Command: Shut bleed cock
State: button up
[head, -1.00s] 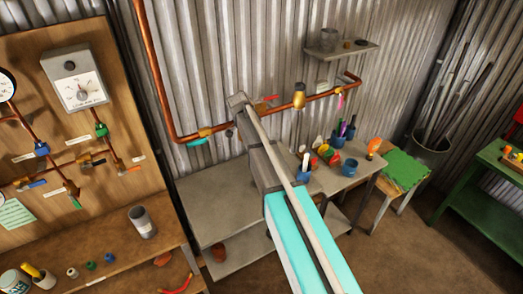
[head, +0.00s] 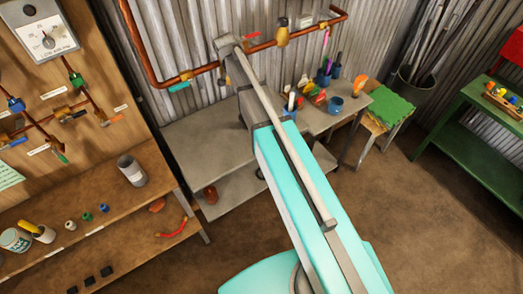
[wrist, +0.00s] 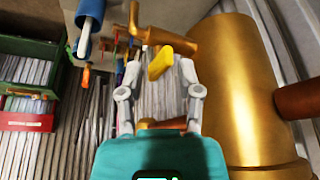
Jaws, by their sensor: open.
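In the wrist view a small brass cock (wrist: 165,36) with a yellow lever (wrist: 160,62) sits just beyond my gripper (wrist: 157,72). My gripper is open, its two grey fingers apart on either side of the lever's near end; I cannot tell if either touches it. A large brass cylinder (wrist: 235,90) fills the right side, close to the right finger. In the head view my arm reaches to the copper pipe (head: 215,66), near a red lever (head: 252,36) and the brass cylinder (head: 282,32). The yellow lever cannot be made out there.
A brass valve with a teal lever (head: 180,86) is on the pipe to the left. A grey table (head: 185,135) with cups and tools stands below. A wooden gauge board (head: 40,90) is at left, a green bench (head: 475,150) at right. The floor at right is clear.

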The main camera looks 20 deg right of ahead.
jog(key=n+y, duration=0.1)
jog(key=n, duration=0.2)
jog(key=n+t+y, duration=0.1)
jog(key=n, duration=0.2)
jog(key=shift+d, duration=0.15)
jog(key=shift+n+y, duration=0.6)
jog(key=shift+n, duration=1)
jog(key=shift+n+y, duration=0.6)
jog(key=shift+n, duration=1)
jog(key=p+v, duration=1.3)
jog(key=v, duration=0.1)
jog(key=s+f+m+g+b, duration=0.1)
jog(key=s+f+g+b, duration=0.1)
jog(key=s+f+b, duration=0.9)
jog(key=s+a+f+m+g+h+b, duration=0.1)
jog(key=s+f+m+b, duration=0.1)
jog(key=s+f+b, duration=0.9)
jog(key=shift+s+f+g+b, duration=0.25)
jog(key=shift+f+g+b, duration=0.15)
jog(key=shift+f+b, duration=1.75)
jog(key=shift+a+f+p, duration=0.15)
jog(key=shift+f+p, duration=0.15)
jog(key=shift+p, duration=0.05)
